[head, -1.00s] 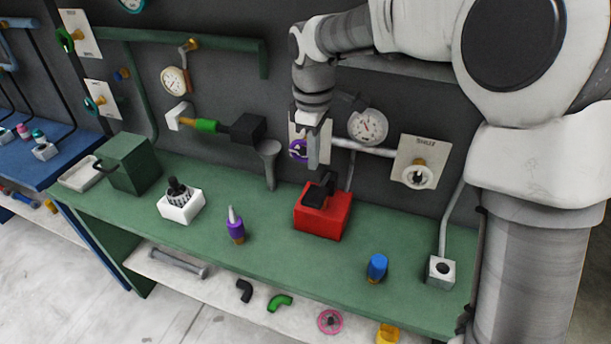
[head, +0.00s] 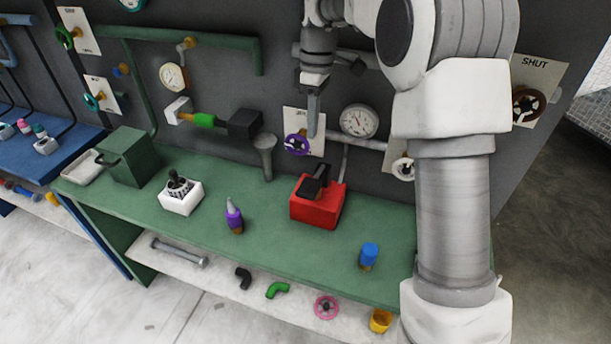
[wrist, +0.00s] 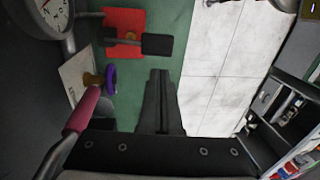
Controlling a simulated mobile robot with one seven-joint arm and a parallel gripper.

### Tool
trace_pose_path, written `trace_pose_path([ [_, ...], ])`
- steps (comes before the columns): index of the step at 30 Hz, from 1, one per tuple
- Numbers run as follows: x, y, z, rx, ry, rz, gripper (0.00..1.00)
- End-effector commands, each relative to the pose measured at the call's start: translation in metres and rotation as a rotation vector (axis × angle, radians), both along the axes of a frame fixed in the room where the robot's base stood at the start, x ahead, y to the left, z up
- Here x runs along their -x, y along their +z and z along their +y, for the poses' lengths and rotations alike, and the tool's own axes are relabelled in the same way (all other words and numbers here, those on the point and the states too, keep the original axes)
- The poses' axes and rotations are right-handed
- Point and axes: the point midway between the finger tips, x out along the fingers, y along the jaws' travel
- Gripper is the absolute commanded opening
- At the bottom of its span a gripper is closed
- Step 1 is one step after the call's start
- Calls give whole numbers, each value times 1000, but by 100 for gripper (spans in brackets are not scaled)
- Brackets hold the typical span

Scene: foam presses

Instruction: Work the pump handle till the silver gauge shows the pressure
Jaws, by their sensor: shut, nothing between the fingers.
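The red pump (head: 315,210) stands on the green bench with its black handle (head: 314,182) slanting up on top. In the wrist view the red pump (wrist: 124,20) and the black handle pad (wrist: 158,44) lie ahead of my fingertips. The silver-rimmed gauge (head: 359,121) is on the wall behind the pump; it shows partly in the wrist view (wrist: 54,14), and its exact reading is too small to tell. My gripper (head: 313,132) points down, shut and empty, above the handle and apart from it. It also shows in the wrist view (wrist: 160,74).
A purple valve wheel (head: 297,144) and a pipe sit on the wall close behind my gripper. A grey funnel-shaped post (head: 265,152) stands left of the pump. A purple bottle (head: 234,215), a blue-capped piece (head: 368,256) and a white block (head: 181,197) stand on the bench.

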Motion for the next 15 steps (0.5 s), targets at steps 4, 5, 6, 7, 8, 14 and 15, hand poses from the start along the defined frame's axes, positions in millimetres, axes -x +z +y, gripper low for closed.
trace_pose_path([
  [4,0,0,0,0,0,0,0],
  [5,0,-1,0,0,1,0,0],
  [6,0,-2,0,1,1,0,0],
  [7,1,-3,0,0,1,1,0],
  [8,1,-5,1,0,1,1,0],
  [14,6,-34,3,1,2,5,0],
  [15,7,-42,3,1,3,7,0],
])
